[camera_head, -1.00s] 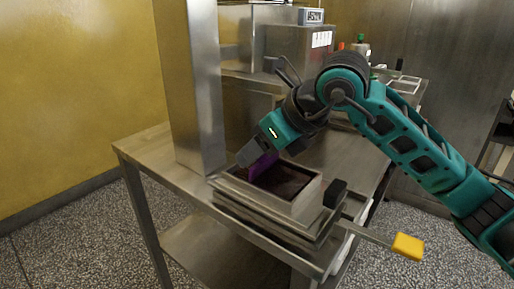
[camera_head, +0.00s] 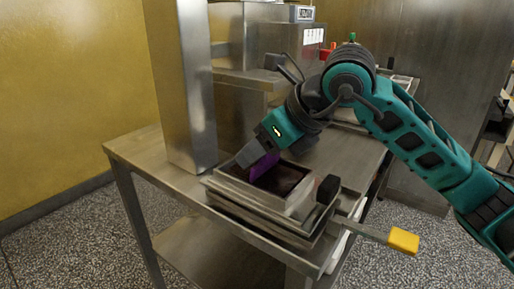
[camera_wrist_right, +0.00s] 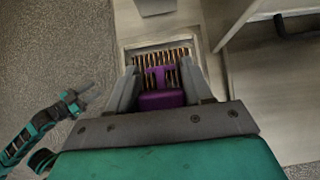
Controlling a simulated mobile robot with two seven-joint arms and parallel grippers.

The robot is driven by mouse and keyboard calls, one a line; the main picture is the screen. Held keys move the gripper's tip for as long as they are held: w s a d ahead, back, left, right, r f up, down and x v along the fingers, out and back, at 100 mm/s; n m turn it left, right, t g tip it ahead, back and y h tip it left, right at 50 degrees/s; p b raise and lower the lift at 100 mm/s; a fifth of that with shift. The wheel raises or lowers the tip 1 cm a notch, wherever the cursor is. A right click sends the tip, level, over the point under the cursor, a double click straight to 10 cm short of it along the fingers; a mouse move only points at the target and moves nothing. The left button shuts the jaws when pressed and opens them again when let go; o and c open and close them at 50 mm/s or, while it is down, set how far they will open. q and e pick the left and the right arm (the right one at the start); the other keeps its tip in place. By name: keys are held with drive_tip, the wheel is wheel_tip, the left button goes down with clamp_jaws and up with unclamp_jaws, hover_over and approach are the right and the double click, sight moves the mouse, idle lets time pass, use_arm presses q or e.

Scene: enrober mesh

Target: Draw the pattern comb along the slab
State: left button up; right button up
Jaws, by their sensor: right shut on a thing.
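My right gripper (camera_head: 252,157) is shut on the purple pattern comb (camera_head: 264,166) and points down into the metal frame (camera_head: 297,206). The dark brown slab (camera_head: 287,182) lies inside this frame. The comb is at the slab's left part in the head view; I cannot tell whether its teeth touch. In the right wrist view the comb (camera_wrist_right: 162,99) sits between the fingers, and light and dark stripes (camera_wrist_right: 150,56) show beyond it. My left gripper (camera_wrist_right: 72,103) is small at the left of that view, its jaws unclear; it is outside the head view.
The frame stands on a steel table (camera_head: 140,152), close to an upright metal column (camera_head: 190,100). A bar with a yellow end (camera_head: 403,241) sticks out past the table's right edge, beside a black block (camera_head: 328,189). Machine boxes stand behind.

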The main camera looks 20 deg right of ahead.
sight(279, 179)
drive_tip(key=shift+s+d+b, duration=0.45)
drive_tip(key=shift+s, duration=0.15)
idle(0.3)
drive_tip(key=shift+s+d+f+b, duration=0.1)
drive_tip(key=shift+s+d+b, duration=0.45)
drive_tip(key=shift+s, duration=0.15)
idle(0.3)
drive_tip(key=shift+s+d, duration=0.25)
drive_tip(key=shift+s, duration=0.1)
drive_tip(key=shift+s+d+b, duration=0.4)
drive_tip(key=shift+s+b, duration=0.05)
drive_tip(key=shift+b, duration=0.15)
idle(0.3)
idle(0.4)
drive_tip(key=shift+r+p, duration=1.6)
drive_tip(key=shift+r, duration=0.5)
wheel_tip(279, 179, up, 3)
drive_tip(key=shift+r+p, duration=0.1)
drive_tip(key=shift+p, duration=1.05)
